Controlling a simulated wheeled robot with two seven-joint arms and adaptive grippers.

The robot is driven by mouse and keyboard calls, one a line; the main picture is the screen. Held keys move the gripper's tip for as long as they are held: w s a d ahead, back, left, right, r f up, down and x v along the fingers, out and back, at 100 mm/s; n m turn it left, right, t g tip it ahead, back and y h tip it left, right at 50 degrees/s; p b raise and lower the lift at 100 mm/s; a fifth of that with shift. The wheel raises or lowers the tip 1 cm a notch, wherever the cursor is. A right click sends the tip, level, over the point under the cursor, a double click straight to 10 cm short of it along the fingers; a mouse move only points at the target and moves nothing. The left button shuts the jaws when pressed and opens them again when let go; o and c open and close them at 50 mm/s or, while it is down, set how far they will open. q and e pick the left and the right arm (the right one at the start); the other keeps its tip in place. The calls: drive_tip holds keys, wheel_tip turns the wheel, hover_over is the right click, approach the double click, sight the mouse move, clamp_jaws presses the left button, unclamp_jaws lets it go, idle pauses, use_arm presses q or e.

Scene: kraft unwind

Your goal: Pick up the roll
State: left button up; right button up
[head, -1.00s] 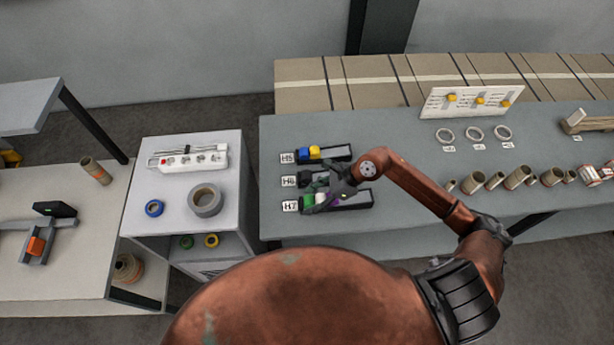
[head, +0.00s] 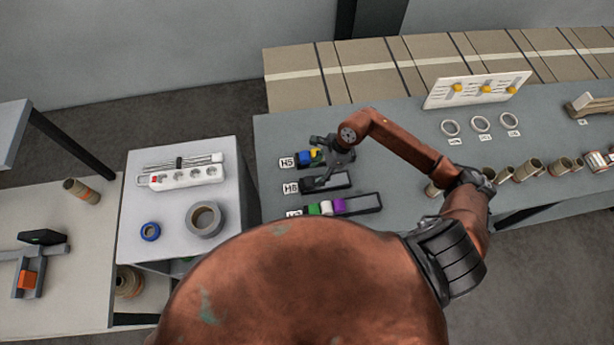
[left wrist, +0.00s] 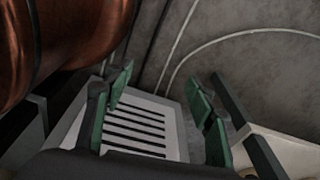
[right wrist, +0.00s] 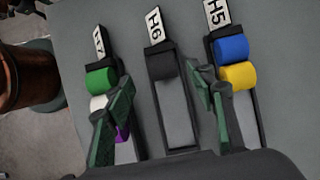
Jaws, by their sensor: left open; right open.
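Small coloured rolls lie in three labelled dark trays; which roll the task means is unclear. Tray H5 holds a blue roll (right wrist: 232,48) and a yellow roll (right wrist: 239,76). Tray H7 holds green (right wrist: 100,79), white (right wrist: 97,101) and purple (right wrist: 122,134) rolls. My right gripper (right wrist: 160,82) is open and empty above the trays, its fingers either side of H6. In the head view it (head: 333,158) partly hides H5. My left gripper (left wrist: 160,85) is open and empty, low beside a slatted light cabinet.
Brown tubes (head: 527,170), three pale rings (head: 480,124) and a white board (head: 478,91) stand right on the grey table (head: 400,190).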

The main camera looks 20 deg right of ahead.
sight(311, 181)
drive_tip(key=shift+s+a+f, duration=0.2)
drive_tip(key=shift+s+f, duration=0.05)
drive_tip(key=shift+f, duration=0.4)
drive_tip(key=shift+w+a+f+p, duration=0.15)
drive_tip(key=shift+w+f+p, duration=0.1)
drive_tip(key=shift+f+p, duration=0.2)
drive_tip(key=shift+w+a+f+p, duration=0.1)
drive_tip(key=shift+w+f+p, duration=0.1)
drive_tip(key=shift+f+p, duration=0.25)
drive_tip(key=shift+x, duration=1.5)
drive_tip(key=shift+d, duration=0.1)
drive_tip(key=c, duration=1.2)
use_arm(q)
drive_tip(key=shift+s+r, duration=0.9)
drive_tip(key=shift+r, duration=0.15)
use_arm(e)
drive_tip(key=shift+o, duration=0.2)
